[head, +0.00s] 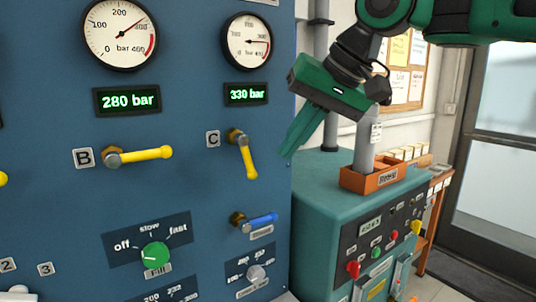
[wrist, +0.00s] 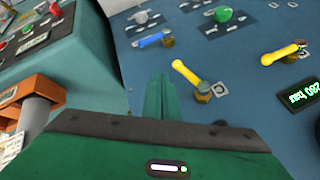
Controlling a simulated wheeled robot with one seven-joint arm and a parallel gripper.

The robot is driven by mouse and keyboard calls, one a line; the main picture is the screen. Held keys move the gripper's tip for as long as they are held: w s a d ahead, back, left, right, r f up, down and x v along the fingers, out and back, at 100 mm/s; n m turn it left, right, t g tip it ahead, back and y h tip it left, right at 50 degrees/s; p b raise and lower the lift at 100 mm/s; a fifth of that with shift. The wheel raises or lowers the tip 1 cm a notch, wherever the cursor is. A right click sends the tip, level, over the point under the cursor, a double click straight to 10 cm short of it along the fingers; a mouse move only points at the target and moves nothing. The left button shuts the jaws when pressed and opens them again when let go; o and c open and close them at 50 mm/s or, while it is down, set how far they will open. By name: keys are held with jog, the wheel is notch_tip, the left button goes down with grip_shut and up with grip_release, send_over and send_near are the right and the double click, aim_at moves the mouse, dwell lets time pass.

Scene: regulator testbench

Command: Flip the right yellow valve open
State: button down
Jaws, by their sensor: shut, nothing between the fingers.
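The right yellow valve, marked C, (head: 247,160) is on the blue panel, below the 330 bar display. Its handle points down and slightly right from its brass stem. It also shows in the wrist view (wrist: 187,75), just right of my fingers. My green gripper (head: 286,153) is shut and empty, to the right of the valve's handle with a visible gap. Its fingers also show in the wrist view (wrist: 159,82). The yellow valve marked B (head: 145,154) is further left, its handle pointing right, nearly level.
A blue-handled valve (head: 262,218) sits below valve C, and a green knob (head: 155,255) is at lower left. Right of the panel stand a teal cabinet (head: 315,190) and an orange tray (head: 352,181) around a grey cylinder (head: 366,145).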

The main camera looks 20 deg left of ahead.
aim_at(248, 159)
jog(key=shift+s+a+f, duration=0.1)
jog(key=shift+a+f, duration=0.2)
jog(key=shift+a, duration=0.45)
jog(key=shift+s+a+f, duration=0.1)
jog(key=shift+a+f, duration=0.25)
jog(key=shift+a, duration=0.35)
jog(key=shift+s+a+f, duration=0.1)
jog(key=shift+a+f, duration=0.2)
jog(key=shift+a, duration=0.45)
